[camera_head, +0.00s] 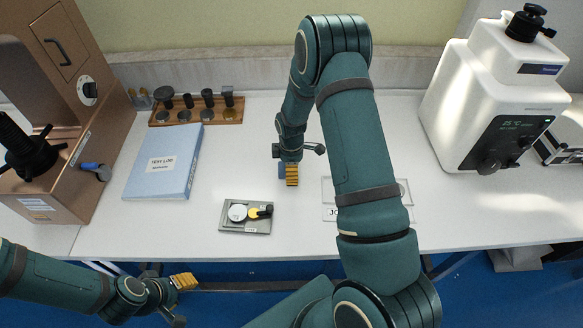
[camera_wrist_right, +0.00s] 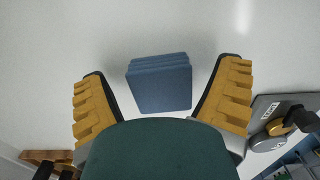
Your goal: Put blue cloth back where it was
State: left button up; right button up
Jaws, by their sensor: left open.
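The folded blue cloth (camera_wrist_right: 160,84) lies on the white tabletop between the yellow fingers of my right gripper (camera_wrist_right: 162,90). There is a gap on each side, so the fingers are open and apart from it. In the head view my right gripper (camera_head: 291,176) points down over the middle of the table, and only a sliver of the cloth (camera_head: 281,171) shows beside its fingers. My left gripper (camera_head: 184,282) is open and empty, low in front of the table's front edge.
A grey tray (camera_head: 230,226) with a disc and small parts lies nearby. A blue binder (camera_head: 160,181), a wooden rack (camera_head: 186,116) and a bronze tester (camera_head: 80,95) stand left. A white tester (camera_head: 470,100) stands right. My right arm partly covers a flat labelled holder (camera_head: 328,190).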

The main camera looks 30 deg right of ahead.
jog(key=shift+r, duration=0.3)
notch_tip(320, 180, up, 12)
jog(key=p, duration=0.1)
jog(key=shift+p, duration=0.35)
jog(key=shift+f, duration=0.15)
